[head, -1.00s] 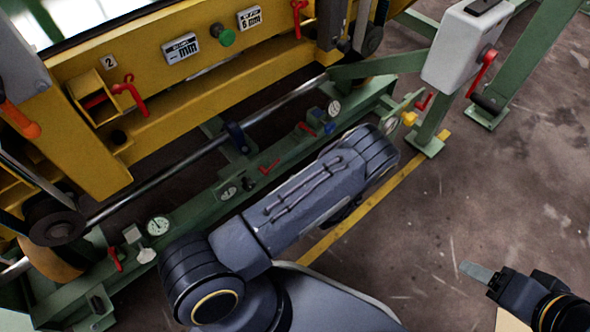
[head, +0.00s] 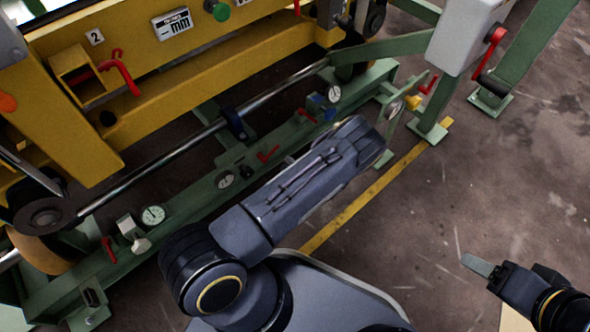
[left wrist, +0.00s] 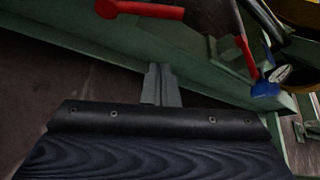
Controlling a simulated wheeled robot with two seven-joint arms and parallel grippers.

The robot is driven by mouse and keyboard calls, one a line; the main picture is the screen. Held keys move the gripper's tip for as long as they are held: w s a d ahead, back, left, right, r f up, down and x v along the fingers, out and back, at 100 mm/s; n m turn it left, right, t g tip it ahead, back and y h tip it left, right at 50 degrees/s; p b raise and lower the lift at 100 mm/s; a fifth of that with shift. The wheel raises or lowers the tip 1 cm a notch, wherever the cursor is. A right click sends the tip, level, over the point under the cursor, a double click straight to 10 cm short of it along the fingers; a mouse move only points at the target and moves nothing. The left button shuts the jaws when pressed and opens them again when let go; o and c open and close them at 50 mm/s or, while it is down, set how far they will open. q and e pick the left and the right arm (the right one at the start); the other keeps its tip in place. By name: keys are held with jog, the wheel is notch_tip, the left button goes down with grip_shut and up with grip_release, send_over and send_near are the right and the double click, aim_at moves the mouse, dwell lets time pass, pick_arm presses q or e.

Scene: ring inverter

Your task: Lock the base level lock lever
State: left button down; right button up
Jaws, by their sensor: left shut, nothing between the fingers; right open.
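The green base beam (head: 190,205) runs diagonally and carries several small red levers. I cannot tell which is the base level lock lever. My left gripper is hidden behind my forearm in the head view. In the left wrist view its grey fingers (left wrist: 160,85) are shut and empty, in front of the beam, between a red lever (left wrist: 140,9) and a red lever with a blue end (left wrist: 248,62). My right gripper (head: 478,265) is open over the floor.
A yellow frame (head: 190,55) with a number plate and knob stands behind the beam. Dial gauges (head: 153,215) sit on the beam. A grey box with a red crank (head: 490,50) stands at the upper right. Floor at the right is clear.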

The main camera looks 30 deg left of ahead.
pick_arm(q)
jog(key=a+r, duration=0.1)
jog(key=a+r+b, duration=0.1)
jog(key=a, duration=0.1)
jog(key=shift+a+r, duration=0.1)
jog(key=shift+r, duration=0.05)
dwell(0.5)
